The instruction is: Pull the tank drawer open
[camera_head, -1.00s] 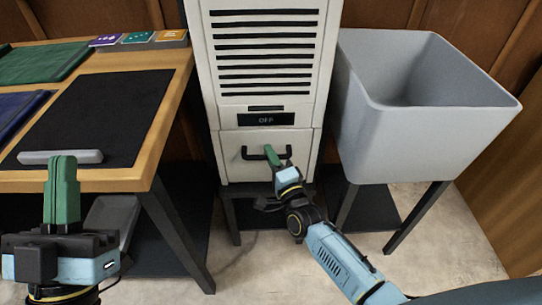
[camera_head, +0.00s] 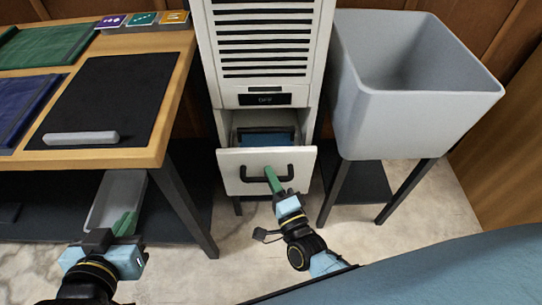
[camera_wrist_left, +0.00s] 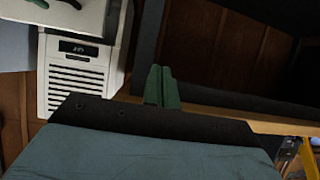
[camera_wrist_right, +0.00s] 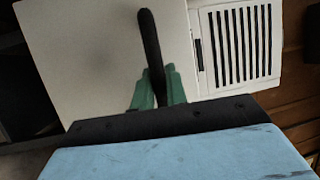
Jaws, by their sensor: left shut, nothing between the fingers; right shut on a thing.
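The tank drawer (camera_head: 240,172) is the lower part of the white cabinet (camera_head: 268,82), and it stands open toward me. A dark tank with a blue part (camera_head: 266,138) shows inside, behind the drawer front. My right gripper (camera_head: 272,180) is shut on the black drawer handle (camera_head: 250,178) near its right side. In the right wrist view the handle (camera_wrist_right: 149,40) runs between the green fingers. My left gripper (camera_head: 125,224) is shut and empty, low in front of the workbench; its closed fingers (camera_wrist_left: 162,85) show in the left wrist view.
A wooden workbench (camera_head: 160,150) with a black mat and a grey bar (camera_head: 80,138) stands at left. A grey tray (camera_head: 112,198) is under it, near my left gripper. A grey tub (camera_head: 410,100) on dark legs stands at right.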

